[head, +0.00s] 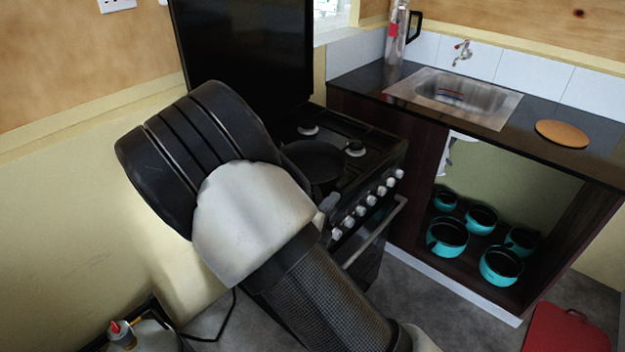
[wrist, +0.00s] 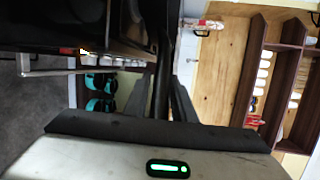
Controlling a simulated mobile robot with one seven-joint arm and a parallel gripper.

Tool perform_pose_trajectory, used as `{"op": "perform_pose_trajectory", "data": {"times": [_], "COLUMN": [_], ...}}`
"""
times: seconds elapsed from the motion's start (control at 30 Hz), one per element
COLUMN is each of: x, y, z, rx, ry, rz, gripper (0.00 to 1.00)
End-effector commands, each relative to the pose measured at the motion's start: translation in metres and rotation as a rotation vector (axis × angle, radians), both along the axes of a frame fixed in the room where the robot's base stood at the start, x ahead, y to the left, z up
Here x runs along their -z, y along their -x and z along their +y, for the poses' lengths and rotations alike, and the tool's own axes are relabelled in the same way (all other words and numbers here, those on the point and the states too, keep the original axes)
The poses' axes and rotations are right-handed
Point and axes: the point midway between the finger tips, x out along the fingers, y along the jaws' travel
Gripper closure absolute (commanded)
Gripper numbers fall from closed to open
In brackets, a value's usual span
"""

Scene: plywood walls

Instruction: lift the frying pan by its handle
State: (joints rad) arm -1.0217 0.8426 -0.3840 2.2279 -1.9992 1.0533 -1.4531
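The black frying pan (head: 315,160) sits over the stove top in the head view, partly hidden behind my arm. Its dark handle (wrist: 163,70) runs upright through the middle of the wrist view. My gripper (wrist: 163,84) has one grey finger on each side of this handle. The gap between the fingers is narrow and the handle fills it, so the gripper looks shut on the handle. In the head view my arm hides most of the gripper and the handle. I cannot tell whether the pan still touches the stove.
The black stove (head: 375,150) has a raised dark lid (head: 245,50) behind, and knobs and an oven bar in front. To its right are a counter with a sink (head: 455,95), a round wooden board (head: 562,133) and teal pots (head: 447,236) on an open shelf below.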

Motion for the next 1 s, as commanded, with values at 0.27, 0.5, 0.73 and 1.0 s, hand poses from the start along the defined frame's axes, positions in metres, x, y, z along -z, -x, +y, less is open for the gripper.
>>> {"op": "perform_pose_trajectory", "data": {"times": [0.27,0.5,0.73,1.0], "x": [-0.0002,-0.0001,-0.0001,0.0], "y": [0.0003,0.0003,0.0004,0.0004], "z": [0.0001,0.0,0.0001,0.0001], "rx": [0.0,0.0,0.0,0.0], "ry": [0.0,0.0,0.0,0.0], "rz": [0.0,0.0,0.0,0.0], "gripper": [1.0,1.0,1.0,1.0]}}
